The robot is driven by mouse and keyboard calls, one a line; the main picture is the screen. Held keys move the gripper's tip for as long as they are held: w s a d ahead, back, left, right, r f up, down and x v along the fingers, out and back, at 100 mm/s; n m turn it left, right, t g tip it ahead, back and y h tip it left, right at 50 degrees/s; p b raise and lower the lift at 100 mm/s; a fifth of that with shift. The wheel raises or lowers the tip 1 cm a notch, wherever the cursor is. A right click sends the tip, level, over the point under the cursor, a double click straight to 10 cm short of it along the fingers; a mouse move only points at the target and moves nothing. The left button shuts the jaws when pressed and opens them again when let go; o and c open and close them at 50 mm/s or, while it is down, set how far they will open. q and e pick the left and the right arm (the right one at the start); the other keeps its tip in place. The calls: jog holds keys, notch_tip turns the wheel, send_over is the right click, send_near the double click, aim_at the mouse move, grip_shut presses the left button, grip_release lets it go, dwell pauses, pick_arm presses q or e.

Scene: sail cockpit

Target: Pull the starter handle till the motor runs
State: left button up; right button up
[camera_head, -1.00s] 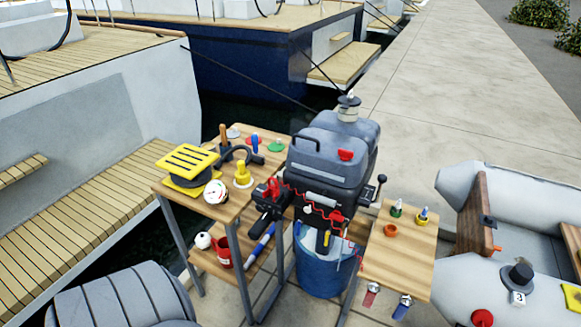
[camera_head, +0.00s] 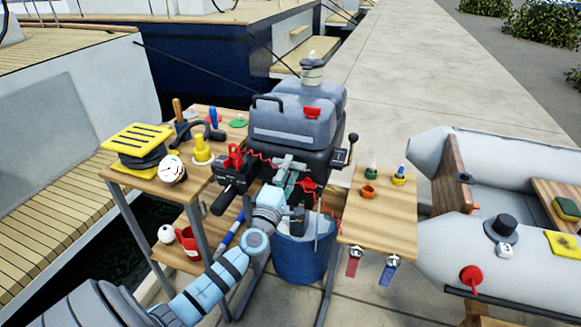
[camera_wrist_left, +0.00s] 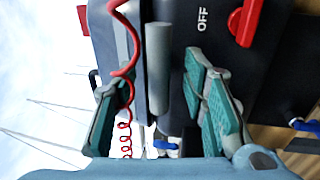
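The outboard motor (camera_head: 295,118) has a grey cowl and stands between two wooden tables. In the left wrist view, the starter handle (camera_wrist_left: 158,62) is a grey cylinder in front of the dark motor face. My left gripper (camera_head: 290,178) is at the motor's front. In the wrist view its teal-padded fingers (camera_wrist_left: 160,112) are open, one on either side of the handle, with visible gaps. In the head view the gripper largely hides the handle. A red switch (camera_wrist_left: 245,22) sits beside an OFF label. My right gripper is not in view.
A red coiled cord (camera_wrist_left: 123,70) runs close to the left finger in the wrist view. A blue bucket (camera_head: 300,258) stands below the motor. The left table (camera_head: 145,183) holds several items; the right table (camera_head: 375,225) holds small bottles. A grey dinghy (camera_head: 470,250) lies at the right.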

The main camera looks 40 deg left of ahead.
pick_arm(q)
jog(key=shift+x, duration=1.25)
jog(key=shift+c, duration=0.4)
grip_shut()
